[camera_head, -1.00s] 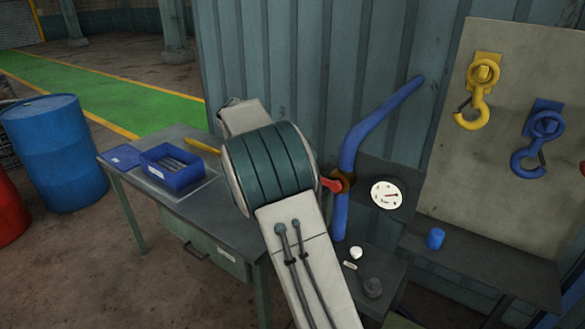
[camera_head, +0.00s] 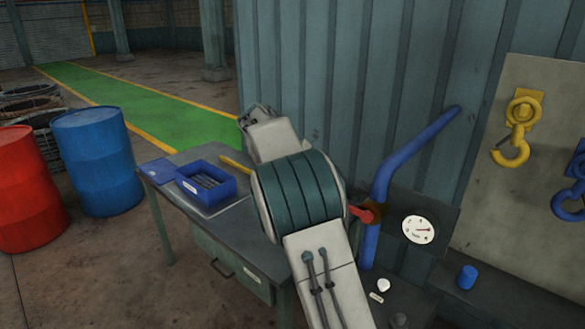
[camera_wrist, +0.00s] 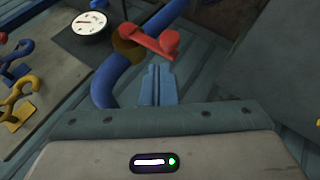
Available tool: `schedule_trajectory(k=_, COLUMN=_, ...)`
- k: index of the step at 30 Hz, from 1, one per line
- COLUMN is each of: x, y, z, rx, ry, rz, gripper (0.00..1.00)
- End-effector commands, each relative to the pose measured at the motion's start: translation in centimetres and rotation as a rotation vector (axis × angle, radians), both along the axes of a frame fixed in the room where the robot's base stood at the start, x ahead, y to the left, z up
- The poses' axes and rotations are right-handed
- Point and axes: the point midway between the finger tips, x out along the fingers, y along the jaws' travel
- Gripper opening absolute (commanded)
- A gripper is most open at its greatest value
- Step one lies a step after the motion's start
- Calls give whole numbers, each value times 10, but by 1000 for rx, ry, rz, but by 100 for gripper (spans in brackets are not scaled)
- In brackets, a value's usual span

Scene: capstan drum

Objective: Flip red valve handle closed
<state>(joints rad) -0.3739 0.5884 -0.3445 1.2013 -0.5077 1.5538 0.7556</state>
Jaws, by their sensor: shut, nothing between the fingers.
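The red valve handle (camera_wrist: 150,40) is a bar with raised ends, on a brass-coloured valve body (camera_wrist: 127,48) on a blue pipe (camera_wrist: 110,80). In the wrist view, my gripper (camera_wrist: 157,72) is shut and empty, its fingertips just below the handle's right part. I cannot tell if they touch it. In the head view, only part of the red handle (camera_head: 361,214) shows, beside the blue pipe (camera_head: 381,180), at the right edge of my arm. My arm hides the rest of it and the gripper.
A white-faced gauge (camera_head: 418,229) sits right of the pipe. Yellow (camera_head: 517,130) and blue hooks hang on a panel further right. A bench with a blue bin (camera_head: 207,183) stands left of my arm. Blue (camera_head: 97,160) and red (camera_head: 30,190) drums stand further left.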

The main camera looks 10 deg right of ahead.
Motion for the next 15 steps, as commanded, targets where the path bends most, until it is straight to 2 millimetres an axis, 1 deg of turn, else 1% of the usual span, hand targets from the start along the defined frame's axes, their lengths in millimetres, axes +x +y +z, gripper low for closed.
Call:
schedule_trajectory(k=1, x=4, y=8, z=2, rx=0, ry=-2, rz=3, gripper=0)
schedule_trajectory(k=6, x=13, y=30, z=15, rx=0, ry=-3, rz=2, gripper=0)
schedule_trajectory(k=10, x=18, y=41, z=22, rx=0, ry=-3, rz=0, gripper=0)
schedule_trajectory(k=15, x=21, y=49, z=27, rx=0, ry=-3, rz=0, gripper=0)
